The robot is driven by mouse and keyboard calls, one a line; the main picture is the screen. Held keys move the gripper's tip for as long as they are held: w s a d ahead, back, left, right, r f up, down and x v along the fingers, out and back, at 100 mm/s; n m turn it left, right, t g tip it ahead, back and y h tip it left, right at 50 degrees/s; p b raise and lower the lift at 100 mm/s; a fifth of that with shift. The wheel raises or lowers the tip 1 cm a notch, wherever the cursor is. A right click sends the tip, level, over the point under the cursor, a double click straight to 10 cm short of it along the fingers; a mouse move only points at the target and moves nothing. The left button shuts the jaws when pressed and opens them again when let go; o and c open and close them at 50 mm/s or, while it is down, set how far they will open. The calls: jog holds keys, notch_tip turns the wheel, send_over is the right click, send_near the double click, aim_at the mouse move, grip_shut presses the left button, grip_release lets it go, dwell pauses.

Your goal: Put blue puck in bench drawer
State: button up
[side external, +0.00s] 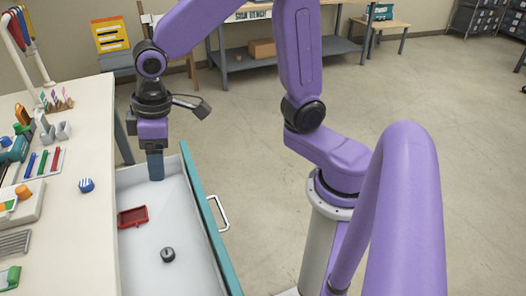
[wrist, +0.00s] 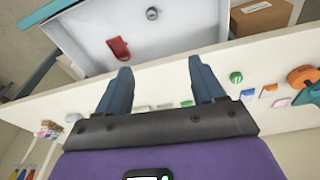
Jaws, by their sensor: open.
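The blue puck (side external: 87,185), with white stripes, lies on the bench top near the edge beside the drawer. In the wrist view a round greenish thing (wrist: 236,77) lies by the bench edge; I cannot tell whether it is the puck. The bench drawer (side external: 183,232) is pulled open, with a pale inside, teal front and white handle; it also shows in the wrist view (wrist: 85,30). My gripper (side external: 155,178) points down over the drawer's far end, apart from the puck. Its fingers (wrist: 158,80) are spread with nothing between them.
A red tray (side external: 133,216) and a small dark round thing (side external: 167,254) lie in the drawer. The bench top (side external: 75,235) holds pens, an orange-topped device (side external: 24,192) and other small items on the left. A workbench with a cardboard box (side external: 262,49) stands behind.

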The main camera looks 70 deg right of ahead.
jog(key=shift+o, duration=0.5)
jog(key=s+d+n, duration=0.2)
jog(key=s+d, duration=0.3)
jog(key=s, duration=0.4)
jog(key=s+d+f+n+g, duration=0.1)
jog(key=s+d+n, duration=0.2)
jog(key=s, duration=0.7)
jog(key=shift+s+d+f+g+h, duration=0.2)
jog(key=shift+d+g+h, duration=0.1)
jog(key=shift+d, duration=0.9)
jog(key=shift+w+a, duration=0.1)
